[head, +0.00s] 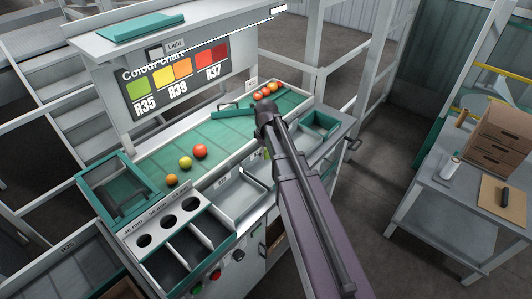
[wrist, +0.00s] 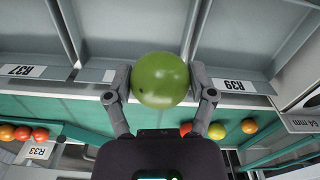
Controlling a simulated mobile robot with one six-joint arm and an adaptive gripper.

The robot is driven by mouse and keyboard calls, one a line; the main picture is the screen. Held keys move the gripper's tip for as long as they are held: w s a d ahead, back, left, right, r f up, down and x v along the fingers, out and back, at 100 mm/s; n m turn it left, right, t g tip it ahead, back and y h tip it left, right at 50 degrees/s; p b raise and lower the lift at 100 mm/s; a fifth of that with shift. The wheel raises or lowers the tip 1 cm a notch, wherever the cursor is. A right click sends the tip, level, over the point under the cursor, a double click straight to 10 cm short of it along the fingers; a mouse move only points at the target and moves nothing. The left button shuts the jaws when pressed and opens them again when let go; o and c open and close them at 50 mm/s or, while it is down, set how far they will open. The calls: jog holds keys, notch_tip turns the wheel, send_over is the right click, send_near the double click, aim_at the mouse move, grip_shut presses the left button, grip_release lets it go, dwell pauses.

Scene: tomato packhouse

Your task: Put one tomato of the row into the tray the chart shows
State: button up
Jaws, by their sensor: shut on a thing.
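My gripper (wrist: 160,88) is shut on a green tomato (wrist: 160,80), one finger on each side. In the wrist view the tomato hangs over the front edge of the grey trays, between the R37 label (wrist: 22,71) and the R39 label (wrist: 236,86). Any label directly behind the tomato is hidden. In the head view my arm covers most of the gripper. The colour chart (head: 178,76) shows green over R35, yellow to orange over R39 and red over R37. A red (head: 200,151), a yellow-green (head: 186,162) and an orange tomato (head: 172,180) stand on the teal belt (head: 150,160).
Several red and orange tomatoes (head: 265,93) sit at the belt's far end, beyond a teal bar (head: 232,112). A panel with round holes (head: 167,221) and a teal crate (head: 110,190) stand at the left. A side table (head: 430,185) with cardboard boxes is at the right.

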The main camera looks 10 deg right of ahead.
aim_at(266, 178)
jog(key=shift+f, duration=0.2)
notch_tip(266, 178, down, 10)
jog(key=b, duration=1)
jog(key=shift+f+b, duration=0.6)
jog(key=shift+b, duration=0.2)
dwell(1.1)
jog(key=o, duration=0.7)
jog(key=shift+c, duration=0.2)
jog(key=shift+c, duration=0.5)
jog(key=shift+r, duration=0.2)
jog(key=shift+r+p, duration=3.35)
jog(key=shift+p, duration=0.2)
